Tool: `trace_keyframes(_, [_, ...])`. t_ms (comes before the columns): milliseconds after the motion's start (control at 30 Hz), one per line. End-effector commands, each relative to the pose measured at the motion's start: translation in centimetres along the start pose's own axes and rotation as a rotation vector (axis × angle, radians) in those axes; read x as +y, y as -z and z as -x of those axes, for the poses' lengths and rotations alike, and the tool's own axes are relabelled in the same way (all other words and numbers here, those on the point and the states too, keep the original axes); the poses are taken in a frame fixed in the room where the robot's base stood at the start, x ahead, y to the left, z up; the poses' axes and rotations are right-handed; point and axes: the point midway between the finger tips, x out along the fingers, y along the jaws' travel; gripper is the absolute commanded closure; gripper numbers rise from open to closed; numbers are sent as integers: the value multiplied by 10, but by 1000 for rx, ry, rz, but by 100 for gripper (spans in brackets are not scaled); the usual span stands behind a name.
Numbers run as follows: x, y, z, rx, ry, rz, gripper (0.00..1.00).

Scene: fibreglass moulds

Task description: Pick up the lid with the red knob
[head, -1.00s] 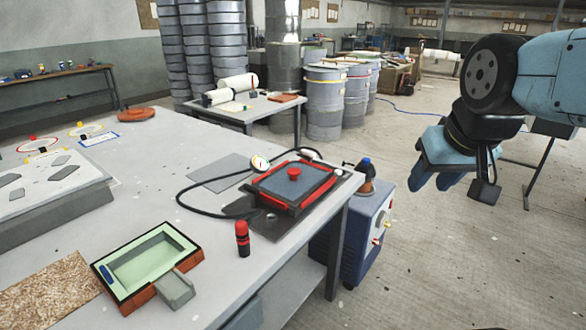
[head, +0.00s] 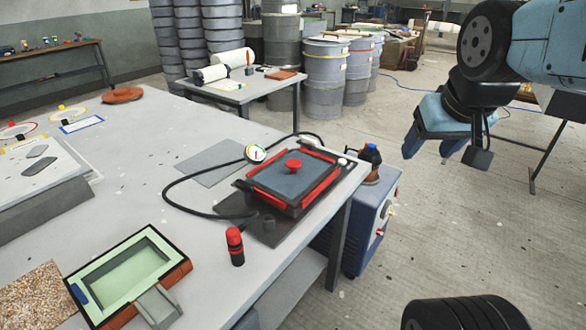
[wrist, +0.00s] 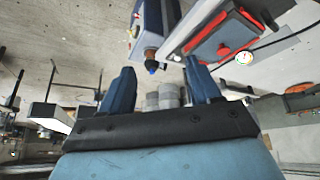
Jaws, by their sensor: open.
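The lid (head: 281,183) is a dark grey square plate with a red knob (head: 293,165) at its middle. It sits on a dark box with red edge strips near the table's right end. The lid also shows in the wrist view (wrist: 214,43), upper right of the fingers. My gripper (head: 428,153) is open and empty, in the air to the right of the table, well apart from the lid. Its two blue fingers (wrist: 162,88) show spread apart in the wrist view. Nothing hides the knob in the head view.
A hose with a gauge (head: 255,153) curves beside the box. A green mould (head: 125,277) lies at the table's front left. A blue machine (head: 366,222) stands by the table's right edge. Open floor lies at the right.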

Motion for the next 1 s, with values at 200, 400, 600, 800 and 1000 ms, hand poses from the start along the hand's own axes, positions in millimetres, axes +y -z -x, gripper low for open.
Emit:
trace_keyframes(200, [14,45,-44,58,-114,84,19])
trace_keyframes(400, [22,91,-95,135,-173,215,19])
trace_keyframes(600, [16,125,-150,210,-155,356,19])
trace_keyframes(800, [-2,145,-207,287,-60,484,19])
trace_keyframes(1000, [-31,151,-258,371,104,580,19])
